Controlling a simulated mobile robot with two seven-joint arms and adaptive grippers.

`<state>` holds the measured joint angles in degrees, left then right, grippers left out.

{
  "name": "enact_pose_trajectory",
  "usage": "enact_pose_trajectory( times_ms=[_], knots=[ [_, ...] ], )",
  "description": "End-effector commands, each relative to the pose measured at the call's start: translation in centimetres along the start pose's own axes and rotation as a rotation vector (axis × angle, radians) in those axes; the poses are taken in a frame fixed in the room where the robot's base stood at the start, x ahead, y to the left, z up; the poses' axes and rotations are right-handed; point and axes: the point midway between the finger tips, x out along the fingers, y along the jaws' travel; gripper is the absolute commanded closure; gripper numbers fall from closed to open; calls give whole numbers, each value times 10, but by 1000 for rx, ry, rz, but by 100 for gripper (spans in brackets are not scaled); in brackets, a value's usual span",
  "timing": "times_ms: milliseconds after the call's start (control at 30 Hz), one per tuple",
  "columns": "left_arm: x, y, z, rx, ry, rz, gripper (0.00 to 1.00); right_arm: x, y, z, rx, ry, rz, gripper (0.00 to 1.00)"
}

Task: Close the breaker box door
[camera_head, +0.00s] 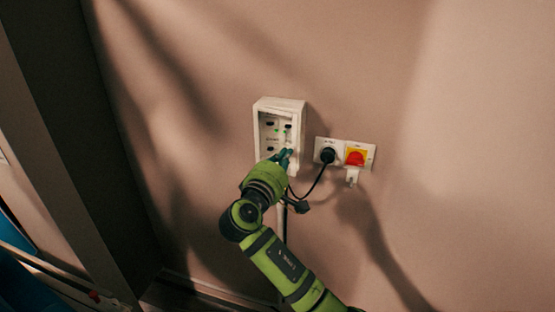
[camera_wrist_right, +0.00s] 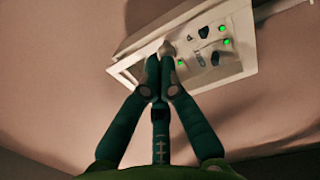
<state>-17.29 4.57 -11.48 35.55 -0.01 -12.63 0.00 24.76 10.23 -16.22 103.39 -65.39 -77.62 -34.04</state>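The breaker box (camera_head: 279,106) is a white box on the wall, in the middle of the head view. Its recessed front shows dark sockets or switches and green lights. I cannot make out a separate door panel clearly. In the right wrist view the box (camera_wrist_right: 218,24) appears tilted at the top, with a pale frame edge (camera_wrist_right: 122,70) at its left. My right gripper (camera_head: 286,154) is at the box's lower right front and hides part of it. Its fingertips (camera_wrist_right: 161,61) are together, close in front of the panel; contact is unclear. My left gripper is out of view.
Right of the box is a white wall plate with a black plug (camera_head: 327,155) and a red-and-yellow rotary switch (camera_head: 356,157). A black cable (camera_head: 313,187) hangs from the plug near my right gripper. The wall around is bare.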

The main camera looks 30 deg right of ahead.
Motion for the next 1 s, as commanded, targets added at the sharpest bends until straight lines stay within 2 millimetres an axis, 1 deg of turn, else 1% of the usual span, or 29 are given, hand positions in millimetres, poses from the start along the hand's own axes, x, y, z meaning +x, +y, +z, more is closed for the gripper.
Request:
enact_pose_trajectory(
  times_ms=[100, 467, 633, 733, 1000],
  knots=[
    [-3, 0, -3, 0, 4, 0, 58, 6, 1, 0, -1, 0, 1, 100],
    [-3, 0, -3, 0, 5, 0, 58, 7, 0, 1, -1, 7, 1, 100],
    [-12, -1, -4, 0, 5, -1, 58, 18, 1, 8, 3, 90, 0, 100],
    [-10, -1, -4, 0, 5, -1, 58, 28, -1, 11, 6, 103, 0, 100],
    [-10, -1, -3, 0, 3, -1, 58, 30, -1, 11, 5, 104, 1, 100]
  ],
)
